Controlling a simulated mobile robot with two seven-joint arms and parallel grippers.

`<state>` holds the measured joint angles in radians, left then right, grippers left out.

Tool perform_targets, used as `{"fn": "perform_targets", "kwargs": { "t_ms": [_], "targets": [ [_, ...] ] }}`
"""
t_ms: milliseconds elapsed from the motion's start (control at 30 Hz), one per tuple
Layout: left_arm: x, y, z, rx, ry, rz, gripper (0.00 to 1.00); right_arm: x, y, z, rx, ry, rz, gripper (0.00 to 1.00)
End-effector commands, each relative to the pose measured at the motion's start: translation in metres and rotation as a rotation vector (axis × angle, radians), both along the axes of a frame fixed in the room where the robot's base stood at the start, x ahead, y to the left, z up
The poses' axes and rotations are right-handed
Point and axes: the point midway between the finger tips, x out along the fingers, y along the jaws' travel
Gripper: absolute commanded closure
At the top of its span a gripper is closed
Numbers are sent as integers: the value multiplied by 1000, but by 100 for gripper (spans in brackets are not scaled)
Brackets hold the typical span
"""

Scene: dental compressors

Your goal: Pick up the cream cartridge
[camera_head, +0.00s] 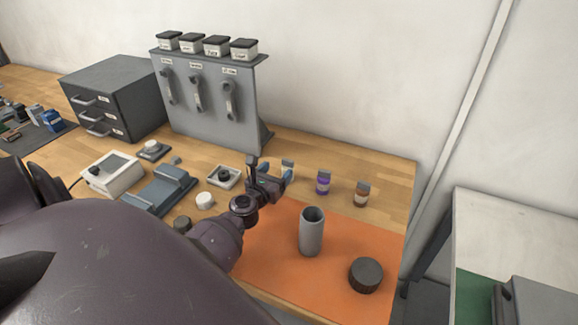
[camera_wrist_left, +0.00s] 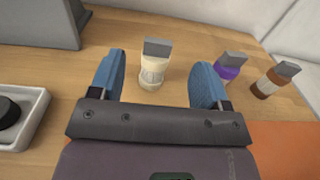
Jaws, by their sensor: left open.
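The cream cartridge (camera_wrist_left: 153,70) stands upright on the wooden bench, with a grey cap on top. In the left wrist view it is between and just beyond the two blue fingertips of my left gripper (camera_wrist_left: 158,85), which is open and empty. In the head view my left gripper (camera_head: 269,175) reaches over the bench and partly hides the cartridge (camera_head: 288,166), so only its upper part shows. My right gripper is not seen in either view.
A purple cartridge (camera_head: 323,183) and a brown cartridge (camera_head: 361,194) stand to the right. A grey cylinder (camera_head: 312,235) and dark round cap (camera_head: 366,274) stand on the orange mat (camera_head: 280,262). A small white tray (camera_head: 224,178) lies left, and a grey rack (camera_head: 215,100) stands behind.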

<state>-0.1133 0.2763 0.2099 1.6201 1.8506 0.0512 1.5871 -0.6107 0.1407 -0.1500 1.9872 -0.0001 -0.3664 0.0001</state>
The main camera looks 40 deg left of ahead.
Motion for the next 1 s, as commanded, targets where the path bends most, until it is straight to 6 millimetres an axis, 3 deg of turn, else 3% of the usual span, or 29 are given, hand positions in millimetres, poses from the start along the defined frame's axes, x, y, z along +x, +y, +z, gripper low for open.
{"fn": "perform_targets", "kwargs": {
  "t_ms": [100, 367, 700, 1000],
  "targets": [
    [15, 4, 0, 2, 0, -1, 30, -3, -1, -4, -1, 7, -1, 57],
    [29, 8, -4, 2, 1, -1, 30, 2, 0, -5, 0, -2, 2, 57],
    [68, 19, -11, 3, 1, -2, 30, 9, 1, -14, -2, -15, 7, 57],
    [73, 20, -11, 3, 2, -2, 30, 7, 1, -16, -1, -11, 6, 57]
  ]
}}
